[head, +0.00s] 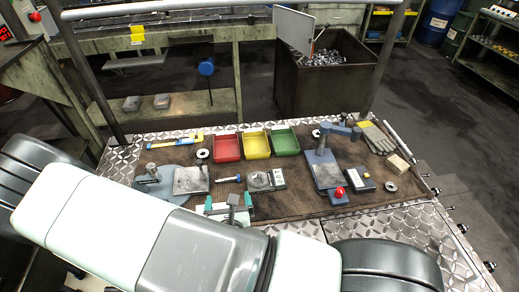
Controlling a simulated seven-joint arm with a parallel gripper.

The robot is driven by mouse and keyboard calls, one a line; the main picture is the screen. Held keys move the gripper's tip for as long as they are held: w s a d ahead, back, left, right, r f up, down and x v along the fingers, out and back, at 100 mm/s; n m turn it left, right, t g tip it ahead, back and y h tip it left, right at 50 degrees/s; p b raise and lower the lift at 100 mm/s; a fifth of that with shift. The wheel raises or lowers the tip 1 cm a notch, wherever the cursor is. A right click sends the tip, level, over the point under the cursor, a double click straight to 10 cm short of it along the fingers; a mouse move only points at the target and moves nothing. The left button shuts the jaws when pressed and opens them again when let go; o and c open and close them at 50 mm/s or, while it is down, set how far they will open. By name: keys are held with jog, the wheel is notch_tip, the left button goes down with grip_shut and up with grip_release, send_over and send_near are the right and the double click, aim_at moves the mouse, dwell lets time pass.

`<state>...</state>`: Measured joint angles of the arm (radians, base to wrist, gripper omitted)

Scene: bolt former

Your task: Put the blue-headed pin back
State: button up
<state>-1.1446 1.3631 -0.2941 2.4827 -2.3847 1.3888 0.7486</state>
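My gripper (229,203) is low over the front middle of the brown mat, seen from behind. Its two teal fingers stand apart, and a dark grey part shows between them. I see nothing clearly held, though the fingertips are small in this view.
Red (227,148), yellow (256,144) and green (285,141) trays stand in a row on the mat (280,205). A blue press (326,168) with a red knob stands right, a grey-plated fixture (190,180) left, and a gauge (265,180) between. My arm hides the front left.

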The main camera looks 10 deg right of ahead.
jog(key=w+d+r+m+t+h, duration=0.1)
jog(key=w+d+r+m+h, duration=0.3)
jog(key=r, duration=0.4)
jog(key=s+d+r+m+g+h, duration=0.4)
jog(key=d+r+m+g+h, duration=0.5)
jog(key=d+r+m, duration=0.6)
jog(key=s+a+r+m+y, duration=0.3)
jog(key=s+r+m+y, duration=0.3)
jog(key=r+m, duration=0.2)
jog(key=s+a+r+m+y, duration=0.3)
jog(key=s+r+m+y, duration=0.4)
jog(key=r+m, duration=0.1)
jog(key=shift+s+m, duration=0.15)
jog(key=shift+m, duration=0.15)
jog(key=shift+a+r, duration=0.1)
